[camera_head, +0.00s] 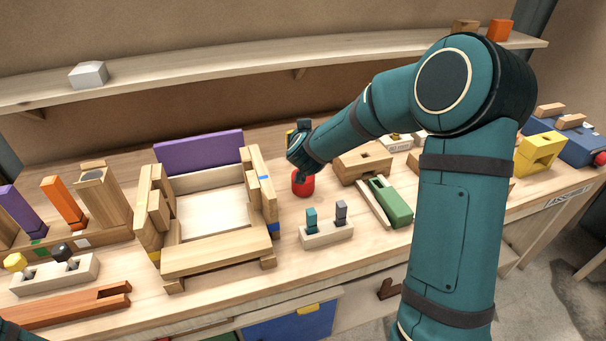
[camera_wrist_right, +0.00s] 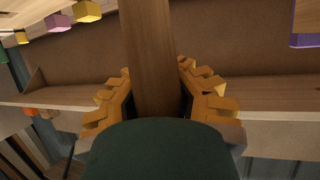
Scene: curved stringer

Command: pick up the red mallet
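The red mallet (camera_head: 303,184) shows in the head view as a red head below my right gripper, near the middle of the table. Its wooden handle is mostly hidden there by my right wrist. In the right wrist view the brown handle (camera_wrist_right: 150,55) runs from the top edge down between the fingers. My right gripper (camera_wrist_right: 156,80) has its orange-yellow fingers against both sides of the handle, with no clear gap. Whether the head touches the table is unclear. My left gripper is out of view.
A wooden frame (camera_head: 215,268) with a purple back panel stands left of the mallet. A small block holder (camera_head: 327,236) is in front, and a green block (camera_head: 391,203) lies to the right. A shelf (camera_head: 180,80) runs along the wall behind.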

